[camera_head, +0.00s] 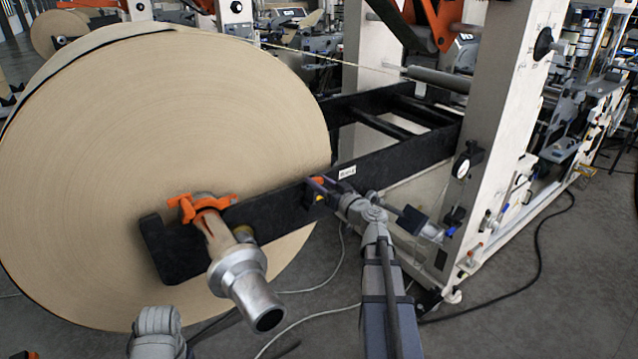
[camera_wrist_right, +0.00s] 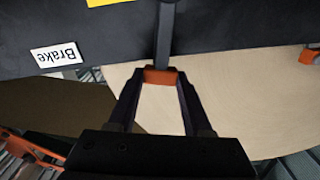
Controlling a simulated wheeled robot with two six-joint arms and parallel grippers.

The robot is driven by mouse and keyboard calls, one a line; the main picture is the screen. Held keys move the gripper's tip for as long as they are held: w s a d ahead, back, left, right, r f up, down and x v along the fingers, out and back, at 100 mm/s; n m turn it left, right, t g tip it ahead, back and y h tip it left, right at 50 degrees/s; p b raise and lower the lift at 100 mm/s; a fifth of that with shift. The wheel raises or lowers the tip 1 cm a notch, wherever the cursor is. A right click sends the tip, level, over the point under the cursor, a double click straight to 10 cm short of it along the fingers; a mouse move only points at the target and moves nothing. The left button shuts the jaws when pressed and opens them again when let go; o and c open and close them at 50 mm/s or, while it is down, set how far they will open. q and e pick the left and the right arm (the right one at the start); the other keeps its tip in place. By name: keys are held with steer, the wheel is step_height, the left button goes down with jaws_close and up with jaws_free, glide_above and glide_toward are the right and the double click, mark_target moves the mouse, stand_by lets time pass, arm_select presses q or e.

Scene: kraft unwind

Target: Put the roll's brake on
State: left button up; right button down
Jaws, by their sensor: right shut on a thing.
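The large kraft paper roll (camera_head: 160,130) hangs on its shaft (camera_head: 247,285) at the left, beside the black arm of the unwind stand (camera_head: 400,150). A white "Brake" label (camera_head: 347,172) is on that black arm; it also shows in the right wrist view (camera_wrist_right: 56,54). My right gripper (camera_head: 318,188) is at the arm's face, just left of and below the label. In the right wrist view its fingers (camera_wrist_right: 160,80) are shut on the orange end of the brake lever (camera_wrist_right: 164,38), a grey bar. My left gripper's fingers are not seen.
An orange clamp (camera_head: 200,206) sits on the shaft at the roll's centre. A white machine post (camera_head: 500,130) stands right of my right arm. Thin cables lie on the grey floor below. The shaft's end sticks out toward me.

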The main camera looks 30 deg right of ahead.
steer(key=d+f+m+b, duration=0.7)
steer(key=f+m+b, duration=0.2)
steer(key=m, duration=0.6)
steer(key=shift+w+d+f+m, duration=0.25)
steer(key=shift+w+m, duration=0.05)
steer(key=shift+m, duration=0.1)
stand_by(0.4)
steer(key=shift+c, duration=1.6)
jaws_free()
steer(key=shift+s, duration=0.1)
steer(key=s, duration=0.7)
steer(key=shift+s+d, duration=0.3)
steer(key=shift+d, duration=0.05)
